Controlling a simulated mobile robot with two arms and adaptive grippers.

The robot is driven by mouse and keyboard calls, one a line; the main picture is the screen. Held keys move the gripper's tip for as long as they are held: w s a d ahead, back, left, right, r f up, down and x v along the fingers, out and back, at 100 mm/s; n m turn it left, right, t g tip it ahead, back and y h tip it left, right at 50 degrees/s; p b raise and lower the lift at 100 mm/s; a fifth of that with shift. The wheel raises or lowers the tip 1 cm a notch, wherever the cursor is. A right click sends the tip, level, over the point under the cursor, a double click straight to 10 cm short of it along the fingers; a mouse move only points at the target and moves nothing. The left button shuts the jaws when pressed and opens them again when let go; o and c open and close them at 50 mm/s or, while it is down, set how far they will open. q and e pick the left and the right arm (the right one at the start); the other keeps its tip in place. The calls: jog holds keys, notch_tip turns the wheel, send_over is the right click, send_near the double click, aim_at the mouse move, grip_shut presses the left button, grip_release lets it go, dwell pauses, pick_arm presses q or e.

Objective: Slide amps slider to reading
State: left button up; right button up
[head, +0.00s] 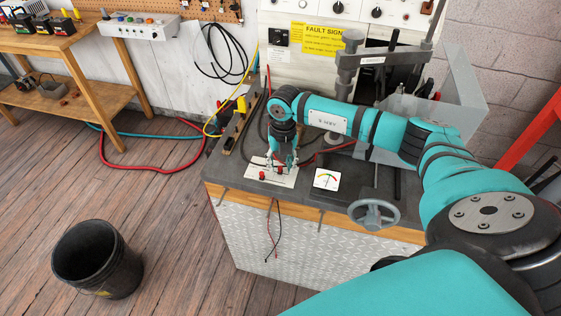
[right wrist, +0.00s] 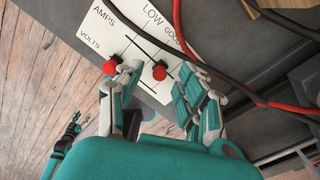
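The white slider panel (head: 287,181) lies at the bench's front left corner. In the right wrist view the panel (right wrist: 128,28) reads AMPS, VOLTS, LOW and GOOD. The red knob in line with AMPS (right wrist: 159,72) stands between my right fingers. The red knob in line with VOLTS (right wrist: 109,67) is just outside the left finger. My right gripper (head: 279,162), pointing down over the panel, is open around the amps knob; contact is unclear. It also shows in the right wrist view (right wrist: 160,84). What seems my left gripper (right wrist: 71,127) is small and dark at lower left, over the floor.
A dial gauge card (head: 327,180) stands right of the panel. Red and black cables (right wrist: 232,85) cross the panel's edge. A handwheel (head: 374,214) juts from the bench front. A press column (head: 347,68) rises behind. A black bucket (head: 97,258) stands on the floor.

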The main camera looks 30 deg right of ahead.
jog(key=shift+f, duration=0.1)
grip_shut()
dwell(0.4)
jog(key=w+a+b, duration=0.2)
jog(key=w+a, duration=0.1)
jog(key=shift+w, duration=0.35)
jog(key=shift+w+a, duration=0.1)
jog(key=shift+a, duration=0.05)
